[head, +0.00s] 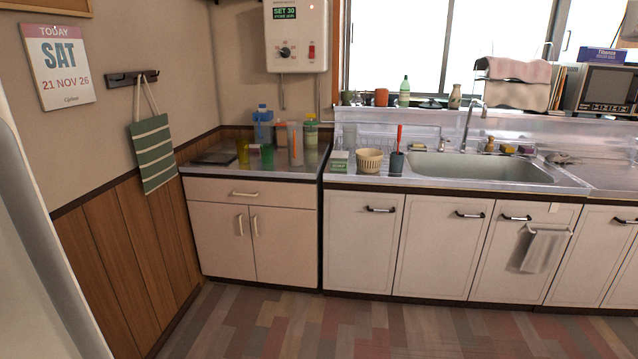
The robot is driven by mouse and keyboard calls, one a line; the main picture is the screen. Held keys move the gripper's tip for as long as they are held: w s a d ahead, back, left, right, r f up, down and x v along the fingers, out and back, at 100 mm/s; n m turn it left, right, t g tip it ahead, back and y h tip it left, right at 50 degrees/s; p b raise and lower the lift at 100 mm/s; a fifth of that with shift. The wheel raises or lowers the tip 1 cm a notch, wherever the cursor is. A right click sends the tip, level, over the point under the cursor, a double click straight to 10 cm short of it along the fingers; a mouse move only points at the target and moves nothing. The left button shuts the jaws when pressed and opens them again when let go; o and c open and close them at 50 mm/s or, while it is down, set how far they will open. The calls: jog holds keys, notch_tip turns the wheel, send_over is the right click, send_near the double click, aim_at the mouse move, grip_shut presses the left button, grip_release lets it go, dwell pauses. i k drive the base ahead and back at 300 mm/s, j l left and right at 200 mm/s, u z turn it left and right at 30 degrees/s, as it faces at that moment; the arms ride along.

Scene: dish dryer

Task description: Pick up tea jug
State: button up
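Several containers stand at the back of the left counter (225,170). They include a clear, blue-lidded container (263,127), a tall clear container (295,143) with an orange mark, and a bottle with a yellow-green lid (311,132). I cannot tell for sure which one is the tea jug. A green cup (267,155) and a yellow cup (243,153) stand in front of the blue-lidded container. My gripper is not in view.
A dark flat item (214,158) lies left of the cups. A ribbed cream bowl (369,161) and a dark cup with a red utensil (396,163) stand left of the sink (480,168). The floor (300,325) before the cabinets is clear.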

aim_at(294, 129)
jog(key=i, duration=1.9)
jog(key=i+j+z, duration=0.1)
jog(key=i, duration=1.8)
